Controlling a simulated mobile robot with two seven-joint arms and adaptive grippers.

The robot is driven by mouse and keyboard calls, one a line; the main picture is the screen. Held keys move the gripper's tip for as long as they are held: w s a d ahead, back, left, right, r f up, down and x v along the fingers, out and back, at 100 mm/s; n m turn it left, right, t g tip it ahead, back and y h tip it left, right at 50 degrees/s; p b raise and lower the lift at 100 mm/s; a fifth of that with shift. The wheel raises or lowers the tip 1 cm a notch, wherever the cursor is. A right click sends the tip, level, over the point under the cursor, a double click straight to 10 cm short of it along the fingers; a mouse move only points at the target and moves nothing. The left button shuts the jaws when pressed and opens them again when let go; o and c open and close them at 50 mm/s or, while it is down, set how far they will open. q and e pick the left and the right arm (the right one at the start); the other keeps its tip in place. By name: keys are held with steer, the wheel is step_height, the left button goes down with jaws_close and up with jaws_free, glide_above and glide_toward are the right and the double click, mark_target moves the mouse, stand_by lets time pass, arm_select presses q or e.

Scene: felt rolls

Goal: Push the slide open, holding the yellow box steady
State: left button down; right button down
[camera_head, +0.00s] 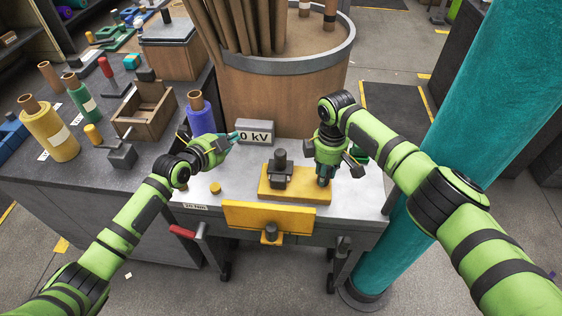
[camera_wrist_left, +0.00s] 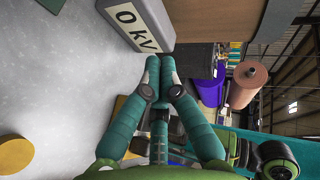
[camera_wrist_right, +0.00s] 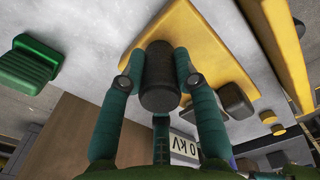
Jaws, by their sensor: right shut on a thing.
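The yellow box (camera_head: 300,199) is a low block on the grey bench top, with a dark block (camera_head: 280,172) standing on it. The right wrist view also shows the yellow box (camera_wrist_right: 195,38) and the dark block (camera_wrist_right: 235,100). My right gripper (camera_head: 324,182) points down and is shut on a dark upright cylinder (camera_wrist_right: 160,80) at the box's right end. My left gripper (camera_head: 234,137) has its fingertips together, close to the left end of a grey "0 kV" block (camera_head: 256,132); I cannot tell if they touch. I cannot tell for sure which part is the slide.
A yellow panel (camera_head: 260,217) with a dark knob (camera_head: 269,233) is at the bench's front edge. A yellow disc (camera_head: 215,187) lies left of the box. A purple roll (camera_head: 201,116), a wooden drum (camera_head: 270,95) and a teal column (camera_head: 455,120) surround the bench. A green block (camera_wrist_right: 28,65) lies nearby.

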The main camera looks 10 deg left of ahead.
arm_select(q)
steer(key=d+r+n+g, duration=0.2)
steer(key=d+n+g, duration=0.25)
steer(key=d, duration=0.45)
arm_select(e)
steer(key=shift+s+f, duration=0.1)
steer(key=shift+f, duration=0.05)
arm_select(q)
step_height(320, 180, up, 6)
steer(key=f+n+g, duration=0.1)
steer(key=n+g, duration=0.3)
steer(key=n, duration=0.3)
glide_above(290, 169)
steer(key=shift+y, duration=0.4)
step_height(290, 169, down, 8)
steer(key=shift+d, duration=0.15)
steer(key=shift+f, duration=0.25)
arm_select(e)
steer(key=shift+d, duration=0.1)
arm_select(q)
steer(key=shift+f, duration=0.15)
